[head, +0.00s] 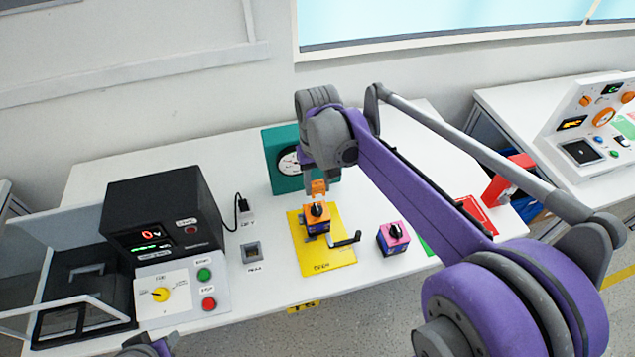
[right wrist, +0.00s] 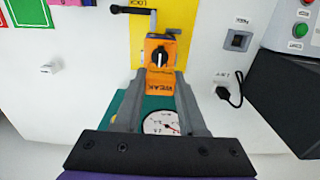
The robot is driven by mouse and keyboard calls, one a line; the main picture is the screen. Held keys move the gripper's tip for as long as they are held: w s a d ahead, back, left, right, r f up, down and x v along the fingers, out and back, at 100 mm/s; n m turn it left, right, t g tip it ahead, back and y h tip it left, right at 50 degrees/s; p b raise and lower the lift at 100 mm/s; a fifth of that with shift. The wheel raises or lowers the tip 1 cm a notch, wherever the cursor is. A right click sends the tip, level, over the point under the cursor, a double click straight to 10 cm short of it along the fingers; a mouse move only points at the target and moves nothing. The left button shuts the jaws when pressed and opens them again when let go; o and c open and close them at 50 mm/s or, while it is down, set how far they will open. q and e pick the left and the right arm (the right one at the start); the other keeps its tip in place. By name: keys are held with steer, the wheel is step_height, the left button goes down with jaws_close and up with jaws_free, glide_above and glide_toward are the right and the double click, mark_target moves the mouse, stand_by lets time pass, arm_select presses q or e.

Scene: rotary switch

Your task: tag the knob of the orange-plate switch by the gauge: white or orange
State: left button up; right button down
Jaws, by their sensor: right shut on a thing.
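The orange-plate switch (head: 316,219) has a dark body, an orange top and a black knob. It sits on a yellow mat (head: 338,257) and also shows in the right wrist view (right wrist: 159,52). My right gripper (head: 318,190) is shut on an orange tag (right wrist: 160,86) with dark lettering that looks like "WEAK", just behind the switch. I cannot tell whether the tag touches it. The gauge (head: 288,161), a white dial in a teal panel, stands behind, partly hidden by my right arm. My left gripper is not visible.
A pink-plate switch (head: 393,237) stands right of the yellow mat. A black crank handle (head: 345,240) lies over the mat's right side. A black meter box (head: 165,212) and a panel with buttons (head: 182,290) stand left.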

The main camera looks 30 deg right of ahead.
mark_target(318, 183)
steer(key=shift+f+b, duration=1.4)
steer(key=shift+f, duration=1.35)
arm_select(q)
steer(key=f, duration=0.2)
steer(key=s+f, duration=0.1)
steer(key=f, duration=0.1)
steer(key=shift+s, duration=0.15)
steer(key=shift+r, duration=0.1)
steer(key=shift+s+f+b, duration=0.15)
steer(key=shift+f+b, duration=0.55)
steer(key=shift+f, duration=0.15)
arm_select(e)
steer(key=shift+f, duration=1.15)
steer(key=shift+c, duration=2)
jaws_free()
steer(key=shift+r, duration=0.15)
step_height(318, 183, up, 11)
steer(key=shift+f+p, duration=0.2)
steer(key=shift+p, duration=0.25)
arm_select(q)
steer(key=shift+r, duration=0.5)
